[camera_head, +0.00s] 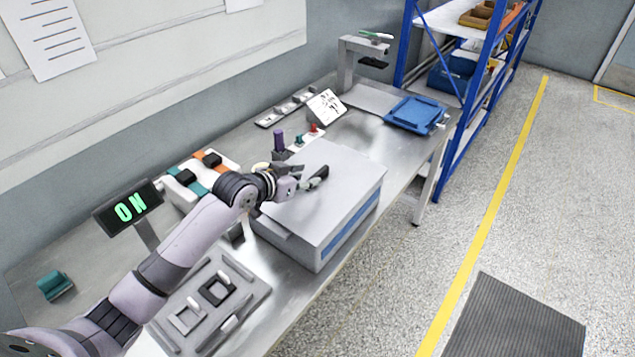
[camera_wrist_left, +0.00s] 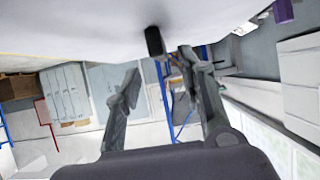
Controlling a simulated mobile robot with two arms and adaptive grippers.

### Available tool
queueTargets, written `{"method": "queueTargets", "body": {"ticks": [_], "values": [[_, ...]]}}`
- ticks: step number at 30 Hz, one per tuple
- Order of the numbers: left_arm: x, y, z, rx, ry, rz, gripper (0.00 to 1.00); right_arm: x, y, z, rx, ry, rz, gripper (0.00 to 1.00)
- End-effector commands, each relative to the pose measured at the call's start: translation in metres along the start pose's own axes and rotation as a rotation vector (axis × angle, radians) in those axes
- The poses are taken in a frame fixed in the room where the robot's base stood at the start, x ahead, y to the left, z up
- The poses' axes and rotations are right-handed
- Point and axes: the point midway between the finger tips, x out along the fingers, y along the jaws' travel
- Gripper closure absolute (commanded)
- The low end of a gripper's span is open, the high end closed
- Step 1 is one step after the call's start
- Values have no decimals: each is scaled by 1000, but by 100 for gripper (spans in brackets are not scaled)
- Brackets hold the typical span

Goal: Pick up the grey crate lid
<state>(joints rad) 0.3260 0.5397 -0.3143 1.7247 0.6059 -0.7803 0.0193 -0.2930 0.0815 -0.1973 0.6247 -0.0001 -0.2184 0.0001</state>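The grey crate lid (camera_head: 345,170) is a flat light-grey slab lying on top of a grey crate with a blue stripe (camera_head: 350,232) on the table. My left gripper (camera_head: 309,177) is low over the lid's near-left part. In the left wrist view its two dark fingers (camera_wrist_left: 160,62) are spread apart with nothing held between them. There the lid (camera_wrist_left: 80,25) shows as a pale surface along the top. A short black knob (camera_wrist_left: 154,41) stands out from it, in line with the gap between the fingers. I see no finger touching the knob. My right gripper is not in view.
A purple-topped post (camera_head: 279,142) and small red and green parts stand close behind the crate. A blue tray (camera_head: 415,113) lies at the table's far right. A blue shelf (camera_head: 408,45) stands beyond.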

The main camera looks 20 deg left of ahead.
Motion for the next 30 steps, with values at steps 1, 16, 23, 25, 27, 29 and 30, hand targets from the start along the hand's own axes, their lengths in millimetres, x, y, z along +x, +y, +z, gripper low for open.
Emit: {"method": "queueTargets", "body": {"ticks": [1,16,23,25,27,29,30], "values": [[4,0,-2,-3,0,1,63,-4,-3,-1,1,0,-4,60],[48,0,-2,0,0,1,63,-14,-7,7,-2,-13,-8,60],[48,0,-2,0,0,1,68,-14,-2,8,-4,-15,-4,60],[48,0,-2,0,0,0,73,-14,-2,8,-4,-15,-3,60],[47,0,-2,-1,0,0,77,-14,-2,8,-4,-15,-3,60],[47,0,-2,-1,0,0,81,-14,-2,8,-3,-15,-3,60],[47,0,-2,-1,0,0,84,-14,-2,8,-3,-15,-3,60]]}}
